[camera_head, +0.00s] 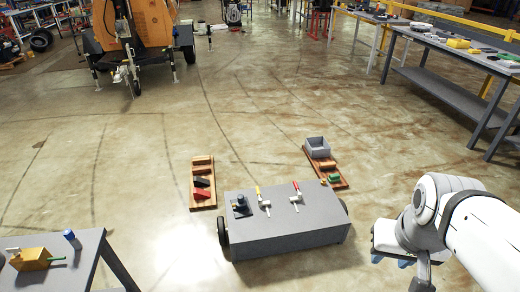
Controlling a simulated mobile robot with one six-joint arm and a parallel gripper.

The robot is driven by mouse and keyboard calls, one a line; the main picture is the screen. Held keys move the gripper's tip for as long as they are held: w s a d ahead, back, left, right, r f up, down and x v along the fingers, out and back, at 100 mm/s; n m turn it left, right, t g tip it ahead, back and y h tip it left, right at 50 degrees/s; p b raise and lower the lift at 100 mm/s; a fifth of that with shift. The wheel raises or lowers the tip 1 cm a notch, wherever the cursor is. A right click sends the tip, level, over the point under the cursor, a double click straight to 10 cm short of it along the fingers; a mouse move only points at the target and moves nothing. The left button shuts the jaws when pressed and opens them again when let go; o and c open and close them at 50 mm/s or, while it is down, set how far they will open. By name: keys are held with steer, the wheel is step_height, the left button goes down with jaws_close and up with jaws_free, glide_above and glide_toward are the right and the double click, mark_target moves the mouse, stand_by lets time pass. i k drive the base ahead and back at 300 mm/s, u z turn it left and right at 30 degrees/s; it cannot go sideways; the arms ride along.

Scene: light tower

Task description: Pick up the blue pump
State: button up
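A small blue cylinder (69,235) stands on the grey table at lower left; I cannot tell whether this is the pump. My gripper (392,258) is at the right, beyond the cart's right end and apart from both blue things. Its fingers are mostly hidden below the white wrist, with bluish parts showing underneath.
The grey cart (285,240) also carries two valves with red or yellow handles. Wooden trays (203,203) and (345,183) lie behind it. The left table (75,275) bears a yellow block. A workbench (455,92) stands at upper right. The middle floor is clear.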

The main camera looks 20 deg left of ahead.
mark_target(242, 207)
steer(key=u, duration=0.6)
steer(key=i, duration=1.85)
steer(key=u, duration=0.55)
steer(key=k, duration=0.65)
steer(key=u, duration=0.25)
steer(key=i, duration=0.7)
steer(key=z, duration=0.15)
